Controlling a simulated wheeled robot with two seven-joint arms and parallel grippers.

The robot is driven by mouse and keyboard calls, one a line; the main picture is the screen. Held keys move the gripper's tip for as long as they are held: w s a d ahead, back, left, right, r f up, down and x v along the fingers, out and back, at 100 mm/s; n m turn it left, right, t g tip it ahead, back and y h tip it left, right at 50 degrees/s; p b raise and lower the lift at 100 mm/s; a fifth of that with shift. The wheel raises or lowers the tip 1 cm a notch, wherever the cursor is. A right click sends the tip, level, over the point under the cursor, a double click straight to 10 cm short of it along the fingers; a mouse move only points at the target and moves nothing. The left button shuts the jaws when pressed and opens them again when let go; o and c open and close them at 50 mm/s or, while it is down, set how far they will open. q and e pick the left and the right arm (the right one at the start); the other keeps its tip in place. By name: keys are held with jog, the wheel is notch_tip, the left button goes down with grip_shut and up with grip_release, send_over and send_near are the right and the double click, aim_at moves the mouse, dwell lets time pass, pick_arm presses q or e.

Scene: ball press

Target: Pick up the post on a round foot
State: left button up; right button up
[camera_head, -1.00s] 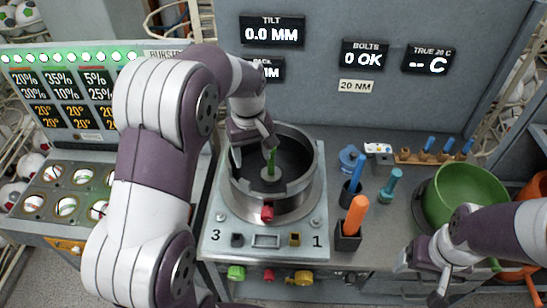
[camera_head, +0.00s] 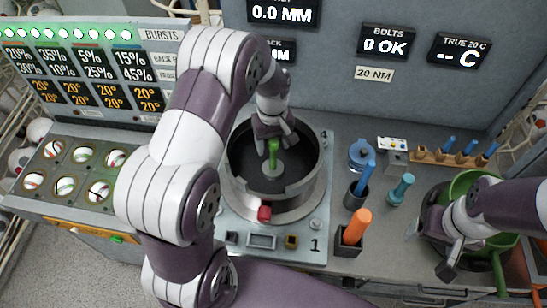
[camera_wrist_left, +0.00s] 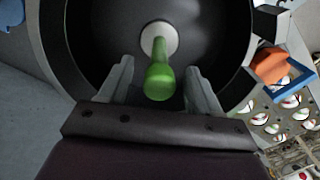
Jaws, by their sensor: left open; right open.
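The post (camera_head: 273,150) is green and stands upright on a pale round foot (camera_head: 273,170) inside the dark round press bowl (camera_head: 305,182). My left gripper (camera_head: 274,138) is above the bowl at the post's upper end. In the left wrist view the gripper (camera_wrist_left: 158,88) is open, with one finger on each side of the green post (camera_wrist_left: 159,80). The foot (camera_wrist_left: 158,40) shows beyond the fingertips. I cannot tell whether a finger touches the post. My right gripper (camera_head: 440,250) is open and empty near the green bowl (camera_head: 462,187) at the right.
Blue-handled (camera_head: 364,178) and orange-handled (camera_head: 357,226) tools stand in dark holders right of the press. A teal peg (camera_head: 400,188) stands beside them. A wooden rack (camera_head: 455,158) is at the back. A tray of balls (camera_head: 50,190) lies left. The press wall surrounds the post.

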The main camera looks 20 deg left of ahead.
aim_at(273, 157)
pick_arm(q)
notch_tip(273, 157, down, 3)
jog(key=shift+r, duration=0.1)
jog(key=shift+s, duration=0.1)
jog(key=shift+c, duration=0.3)
grip_shut()
jog(key=shift+r, duration=0.1)
